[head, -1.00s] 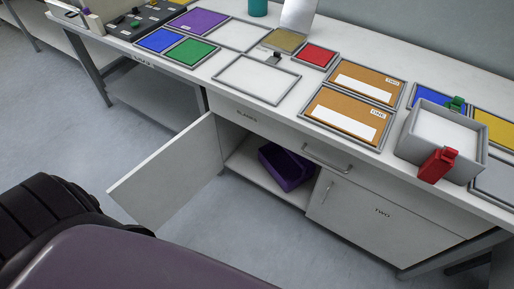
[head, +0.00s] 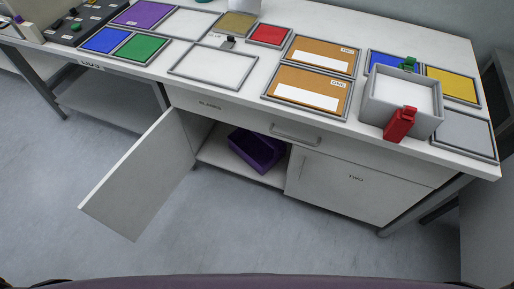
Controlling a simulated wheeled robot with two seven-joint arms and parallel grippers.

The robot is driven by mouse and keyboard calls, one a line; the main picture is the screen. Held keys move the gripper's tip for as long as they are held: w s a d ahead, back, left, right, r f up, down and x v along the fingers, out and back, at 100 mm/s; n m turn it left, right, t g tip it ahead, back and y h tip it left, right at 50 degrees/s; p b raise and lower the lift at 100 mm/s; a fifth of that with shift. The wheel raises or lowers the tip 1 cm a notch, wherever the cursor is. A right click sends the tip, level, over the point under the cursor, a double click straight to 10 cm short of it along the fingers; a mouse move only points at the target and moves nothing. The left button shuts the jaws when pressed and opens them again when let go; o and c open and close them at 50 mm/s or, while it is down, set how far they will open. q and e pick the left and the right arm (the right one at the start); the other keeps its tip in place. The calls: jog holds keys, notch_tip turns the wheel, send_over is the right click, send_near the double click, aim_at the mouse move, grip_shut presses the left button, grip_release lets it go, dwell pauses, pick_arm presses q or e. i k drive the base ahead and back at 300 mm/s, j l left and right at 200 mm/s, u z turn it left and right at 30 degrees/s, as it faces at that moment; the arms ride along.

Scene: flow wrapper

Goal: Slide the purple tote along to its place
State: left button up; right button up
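The purple tote (head: 256,151) sits on the shelf inside the open cupboard under the workbench, towards the right side of the opening. Its right part is partly hidden by the cupboard front. A purple-filled frame (head: 141,13) lies on the bench top at the far left. Neither of my grippers shows in the head view.
The cupboard's left door (head: 139,180) stands open, jutting out over the floor. The right door (head: 343,187), marked TWO, is shut. A grey box (head: 374,113) with red and green clips stands on the bench. The floor (head: 270,240) in front is clear.

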aim_at(262, 152)
jog(key=i+j+z, duration=0.2)
jog(key=z, duration=0.2)
jog(key=i+j+z, duration=0.2)
jog(key=z, duration=0.15)
jog(key=i+j+z, duration=0.15)
jog(key=j+z, duration=0.25)
jog(key=l, duration=0.1)
